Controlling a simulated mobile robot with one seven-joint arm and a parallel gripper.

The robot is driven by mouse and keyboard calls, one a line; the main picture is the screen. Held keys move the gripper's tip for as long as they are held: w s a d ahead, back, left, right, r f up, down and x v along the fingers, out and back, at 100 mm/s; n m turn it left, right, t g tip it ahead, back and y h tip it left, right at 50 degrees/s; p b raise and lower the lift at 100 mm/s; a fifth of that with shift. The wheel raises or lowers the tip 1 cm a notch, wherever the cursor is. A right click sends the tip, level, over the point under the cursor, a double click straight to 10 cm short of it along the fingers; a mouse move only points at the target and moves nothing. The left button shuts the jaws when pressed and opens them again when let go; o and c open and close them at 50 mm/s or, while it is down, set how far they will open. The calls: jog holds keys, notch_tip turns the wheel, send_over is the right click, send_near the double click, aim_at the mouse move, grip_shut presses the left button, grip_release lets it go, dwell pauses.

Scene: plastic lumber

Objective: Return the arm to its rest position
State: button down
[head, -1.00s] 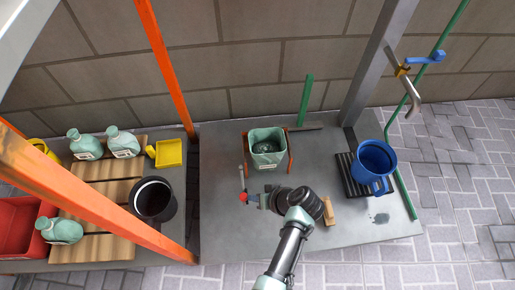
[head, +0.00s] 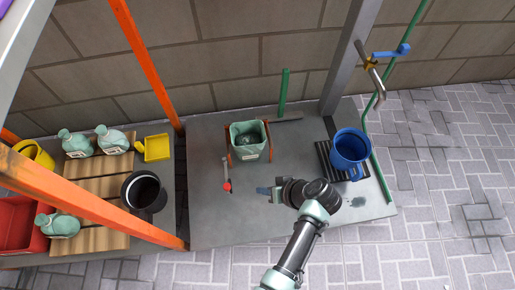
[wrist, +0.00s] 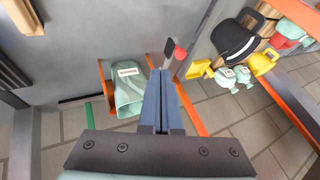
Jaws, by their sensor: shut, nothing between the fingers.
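My gripper (head: 264,190) is above the grey table, its fingers pointing left in the head view. It also shows in the wrist view (wrist: 162,108), where its two blue-grey fingers lie together with nothing between them. A pale green tub (head: 249,140) stands in an orange-brown frame behind the gripper in the head view. The small lever with a red knob (head: 227,184) is to the left of the fingertips, apart from them. In the wrist view the fingers partly cover the tub (wrist: 128,92) and the lever (wrist: 179,54).
A blue jug (head: 350,148) sits on a black slatted rack at the table's right. A green post (head: 283,90) rises behind the tub. On the left, orange uprights (head: 146,65) border a bench with pale green bottles (head: 112,138), a dark pot (head: 144,194) and a yellow scoop (head: 154,148).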

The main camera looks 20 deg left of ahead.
jog(key=shift+d+r, duration=0.25)
jog(key=shift+r, duration=0.1)
